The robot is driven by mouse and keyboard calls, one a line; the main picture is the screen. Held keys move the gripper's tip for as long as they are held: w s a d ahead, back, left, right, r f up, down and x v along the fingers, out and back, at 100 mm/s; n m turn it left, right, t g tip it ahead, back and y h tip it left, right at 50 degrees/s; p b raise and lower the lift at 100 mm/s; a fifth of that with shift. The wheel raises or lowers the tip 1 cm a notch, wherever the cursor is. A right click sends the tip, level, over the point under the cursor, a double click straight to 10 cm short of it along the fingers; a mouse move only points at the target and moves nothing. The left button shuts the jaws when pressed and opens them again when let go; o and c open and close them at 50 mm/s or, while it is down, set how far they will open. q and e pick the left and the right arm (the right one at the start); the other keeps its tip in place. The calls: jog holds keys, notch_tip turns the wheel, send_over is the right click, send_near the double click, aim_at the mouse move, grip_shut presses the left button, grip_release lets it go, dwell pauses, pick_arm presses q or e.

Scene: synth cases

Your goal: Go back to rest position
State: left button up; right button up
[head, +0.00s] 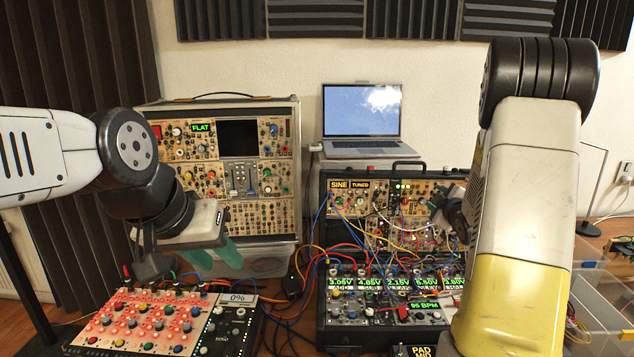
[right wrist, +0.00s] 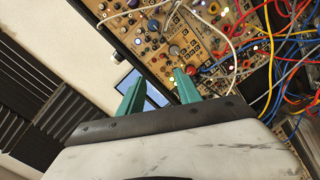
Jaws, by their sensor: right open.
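My left gripper (head: 217,258) hangs over the back of the red-lit panel (head: 135,325) in the head view. Its two teal fingers are apart with nothing seen between them. In the head view my right arm hides most of my right gripper, beside the patched modular case (head: 345,205). In the right wrist view my right gripper (right wrist: 160,82) is open, its teal fingers apart and empty. One finger overlaps the case's panel (right wrist: 205,30) in that picture; whether it touches cannot be told.
Coloured patch cables (head: 385,235) loop across the case and around my right gripper's area. A laptop (head: 361,112) stands behind it. A tall synth case (head: 270,195) stands back left, near my left gripper. Clear bins (head: 605,300) lie at the right.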

jog(key=s+a+r+m+g+y, duration=0.1)
jog(key=s+a+r+m+g, duration=0.1)
jog(key=s+a+r+m, duration=0.35)
jog(key=s+a+r+m+g, duration=0.25)
jog(key=s+a, duration=0.35)
jog(key=s, duration=0.3)
jog(key=s+a+m+g+y, duration=0.1)
jog(key=s+a, duration=0.2)
jog(key=s, duration=0.4)
jog(key=s+a+g, duration=0.2)
jog(key=s+a, duration=0.2)
jog(key=s, duration=0.3)
jog(key=s+a+f+m+g+y, duration=0.1)
jog(key=s+a+g, duration=0.1)
jog(key=s+a, duration=0.2)
jog(key=s, duration=0.3)
jog(key=shift+m+y, duration=0.3)
jog(key=shift+s+f, duration=0.1)
jog(key=shift+c, duration=0.4)
